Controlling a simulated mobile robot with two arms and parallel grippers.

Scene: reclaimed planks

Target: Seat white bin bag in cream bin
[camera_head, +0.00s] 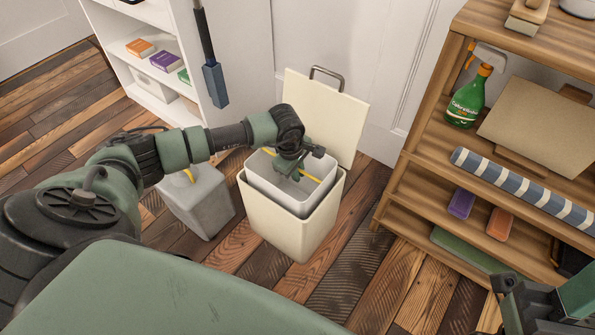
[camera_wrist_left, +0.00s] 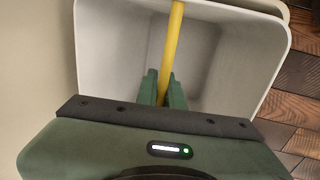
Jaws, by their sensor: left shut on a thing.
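The cream bin (camera_head: 285,233) stands on the plank floor with its cream lid (camera_head: 330,112) open behind it. The white bin bag (camera_head: 262,171), a box-like liner, is inside the bin's mouth, its rim standing a little above the bin's rim. It fills the wrist view (camera_wrist_left: 228,60), with a yellow bar (camera_wrist_left: 175,35) across its opening. My left gripper (camera_head: 293,172) is over the bag, shut on the yellow bar; its fingers show in the left wrist view (camera_wrist_left: 163,88). The bag's underside is hidden. My right gripper (camera_head: 512,300) is only partly in view at the lower right.
A grey box-like bag (camera_head: 205,203) with a yellow handle stands on the floor left of the bin. A wooden shelf unit (camera_head: 425,160) with a green spray bottle (camera_head: 467,97) stands at right. A white shelf (camera_head: 155,85) stands at back left. Floor in front of the bin is clear.

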